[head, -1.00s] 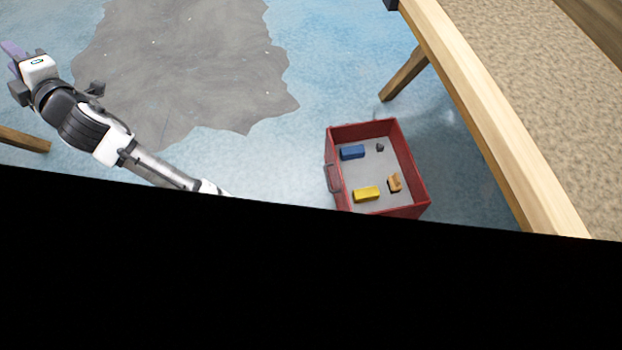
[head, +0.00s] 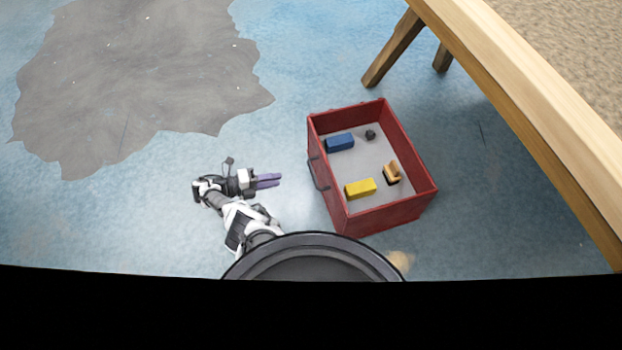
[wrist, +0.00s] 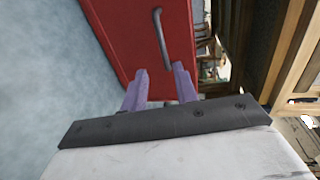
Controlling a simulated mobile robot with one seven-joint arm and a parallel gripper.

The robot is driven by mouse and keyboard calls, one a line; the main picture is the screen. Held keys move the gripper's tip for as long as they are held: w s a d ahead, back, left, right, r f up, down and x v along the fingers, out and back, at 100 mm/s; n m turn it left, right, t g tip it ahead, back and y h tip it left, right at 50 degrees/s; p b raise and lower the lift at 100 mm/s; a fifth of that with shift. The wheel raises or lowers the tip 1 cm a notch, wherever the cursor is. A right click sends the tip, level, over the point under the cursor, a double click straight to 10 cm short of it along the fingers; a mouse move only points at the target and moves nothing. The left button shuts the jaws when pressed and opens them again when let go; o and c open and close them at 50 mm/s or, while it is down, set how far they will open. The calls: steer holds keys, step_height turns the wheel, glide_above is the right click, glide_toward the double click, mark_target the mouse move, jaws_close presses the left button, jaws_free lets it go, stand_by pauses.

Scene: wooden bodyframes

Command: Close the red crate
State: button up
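The red crate (head: 388,217) stands on the blue floor right of centre in the head view. Its top is open, with a blue block (head: 340,142), a yellow block (head: 360,188), a brown piece (head: 392,172) and a small dark piece (head: 370,134) inside. A dark handle (head: 318,173) is on its left wall. My gripper (head: 280,181) is left of that wall, with its purple fingers pointing at it and a gap between. In the wrist view, the crate wall (wrist: 128,30) and handle (wrist: 160,32) are ahead of my gripper (wrist: 160,80), whose fingers are apart and empty.
A wooden table (head: 520,110) with legs stands to the right of the crate. A grey patch (head: 135,75) covers the floor at upper left. The floor around my gripper is clear. The bottom of the head view is black.

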steer(key=x, duration=1.4)
steer(key=shift+s+d+r, duration=0.15)
steer(key=shift+s+d, duration=0.05)
jaws_close()
